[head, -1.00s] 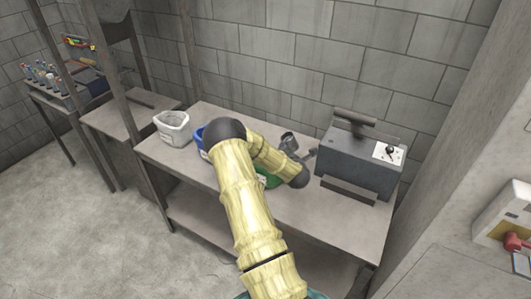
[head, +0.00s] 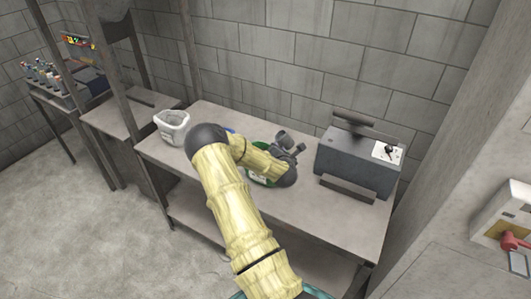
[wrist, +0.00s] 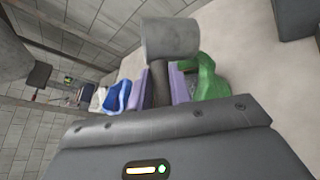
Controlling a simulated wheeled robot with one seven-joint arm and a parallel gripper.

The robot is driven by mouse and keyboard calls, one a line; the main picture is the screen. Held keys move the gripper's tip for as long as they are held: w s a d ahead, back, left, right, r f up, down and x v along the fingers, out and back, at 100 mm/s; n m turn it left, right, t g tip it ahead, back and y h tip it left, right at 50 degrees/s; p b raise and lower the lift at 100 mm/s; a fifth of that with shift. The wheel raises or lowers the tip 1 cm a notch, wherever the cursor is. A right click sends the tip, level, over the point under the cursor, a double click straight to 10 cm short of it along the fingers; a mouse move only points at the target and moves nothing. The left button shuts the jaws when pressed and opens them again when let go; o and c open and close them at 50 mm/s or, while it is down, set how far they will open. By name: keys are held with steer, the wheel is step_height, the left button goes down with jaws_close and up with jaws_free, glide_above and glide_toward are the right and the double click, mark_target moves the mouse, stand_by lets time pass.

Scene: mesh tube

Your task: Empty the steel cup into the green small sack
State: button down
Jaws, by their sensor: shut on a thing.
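My gripper (wrist: 162,88) is shut on the steel cup (wrist: 170,40), a grey cylinder that shows beyond the fingers in the wrist view. In the head view the cup (head: 283,138) is small and dark at the end of my arm, above the table. The green small sack (head: 261,178) is on the table, partly hidden behind my arm. In the wrist view the green sack (wrist: 208,80) shows just right of the fingers, its lower part hidden. The cup looks tilted; its contents cannot be seen.
A white sack (head: 172,127) stands at the table's left end. A blue sack (wrist: 118,95) is mostly hidden by my arm in the head view. A grey machine (head: 358,160) stands right of the green sack. The right front of the table (head: 335,222) is clear.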

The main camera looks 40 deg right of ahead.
steer(key=shift+w+a+f+n, duration=0.15)
steer(key=shift+f+n, duration=0.25)
steer(key=shift+f, duration=0.05)
steer(key=shift+w+a+r+n+g+h, duration=0.15)
steer(key=shift+n+g+h, duration=0.3)
steer(key=shift+n, duration=0.5)
steer(key=shift+s+a+r+n+g+h, duration=0.15)
steer(key=shift+n+g+h, duration=0.1)
steer(key=shift+n+h, duration=0.55)
steer(key=shift+w+a+f+n+b, duration=0.25)
steer(key=shift+w+n+b, duration=0.15)
steer(key=shift+n, duration=0.15)
steer(key=shift+w+a+b, duration=0.15)
steer(key=shift+a+b, duration=0.05)
steer(key=shift+b, duration=0.1)
steer(key=shift+a+r+n+h, duration=0.1)
steer(key=shift+r+n+h, duration=0.15)
steer(key=shift+r+n, duration=0.1)
steer(key=shift+w+f+n+b, duration=0.1)
steer(key=shift+n+b, duration=0.25)
steer(key=shift+b, duration=0.35)
steer(key=shift+g, duration=0.3)
